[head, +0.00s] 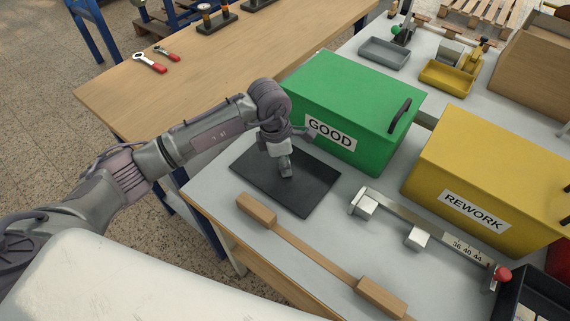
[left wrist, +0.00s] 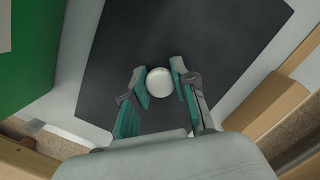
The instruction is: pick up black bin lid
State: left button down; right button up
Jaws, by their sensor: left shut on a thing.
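The black bin lid (head: 316,190) is a flat dark square at the left end of the grey table, in front of the green GOOD bin. It also fills the middle of the left wrist view (left wrist: 215,35), with a round pale knob (left wrist: 159,82) at its centre. My left gripper (head: 286,170) points down over the lid, and its fingers (left wrist: 160,90) are shut on the knob from both sides. The lid looks flat; I cannot tell whether it touches the table. My right gripper is not in view.
The green GOOD bin (head: 355,100) stands close behind the lid, and the yellow REWORK bin (head: 480,180) is farther right. A wooden bar (head: 310,255) and a metal gauge (head: 430,230) lie in front. A dark open bin (head: 525,285) is at bottom right. A wooden bench (head: 180,90) is at upper left.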

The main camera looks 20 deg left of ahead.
pick_arm(q)
notch_tip(320, 180, up, 4)
jog(key=shift+w+f+b, duration=0.15)
jog(key=shift+f+b, duration=0.1)
jog(key=shift+b, duration=0.2)
jog(key=s+d+r+b, duration=0.2)
jog(key=d+r, duration=0.5)
jog(key=d, duration=0.4)
jog(key=shift+s+d+r, duration=0.2)
jog(key=shift+s+d, duration=0.05)
jog(key=shift+s, duration=0.05)
jog(key=shift+s, duration=0.1)
